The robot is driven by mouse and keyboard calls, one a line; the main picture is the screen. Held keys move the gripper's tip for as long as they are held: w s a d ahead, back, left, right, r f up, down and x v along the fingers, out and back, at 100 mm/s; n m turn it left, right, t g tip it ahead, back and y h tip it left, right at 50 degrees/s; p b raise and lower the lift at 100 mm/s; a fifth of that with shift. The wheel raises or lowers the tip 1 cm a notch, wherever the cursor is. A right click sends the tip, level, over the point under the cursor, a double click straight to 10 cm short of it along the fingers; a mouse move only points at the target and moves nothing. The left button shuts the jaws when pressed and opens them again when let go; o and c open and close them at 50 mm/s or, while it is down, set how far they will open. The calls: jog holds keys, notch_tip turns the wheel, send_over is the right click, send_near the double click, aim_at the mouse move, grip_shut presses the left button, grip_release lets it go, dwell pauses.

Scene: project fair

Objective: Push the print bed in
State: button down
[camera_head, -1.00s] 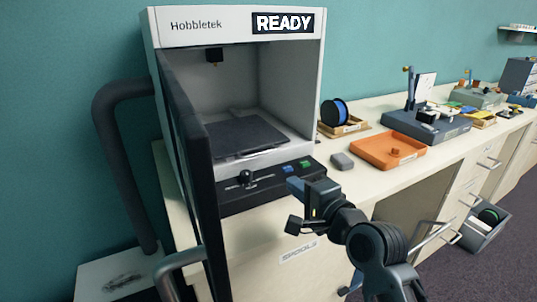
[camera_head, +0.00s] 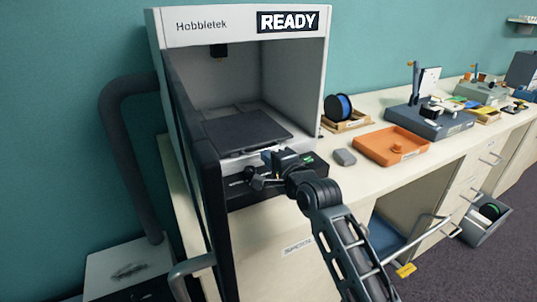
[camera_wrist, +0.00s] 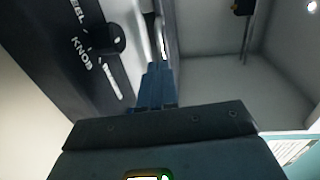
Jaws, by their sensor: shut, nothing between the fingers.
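The print bed (camera_head: 245,131) is a dark flat plate inside the open white printer (camera_head: 292,95) marked Hobbletek, with READY on its display. It lies near the front of the chamber, with a pale strip along its front edge. My gripper (camera_head: 267,157) is shut and empty, with blue fingers just in front of that edge, over the dark control panel. In the wrist view my fingers (camera_wrist: 156,82) point toward a pale edge beside the chamber opening; I cannot tell whether they touch it. The bed is hard to make out there.
The printer's dark door (camera_head: 205,170) stands open at the left. A black knob (camera_wrist: 108,39) sticks out of the control panel beside my fingers.

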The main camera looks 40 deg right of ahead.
jog(key=shift+w, duration=0.2)
jog(key=x, duration=0.2)
jog(key=p+x, duration=0.1)
jog(key=x, duration=0.1)
jog(key=shift+w+d+r, duration=0.15)
jog(key=shift+r, duration=0.25)
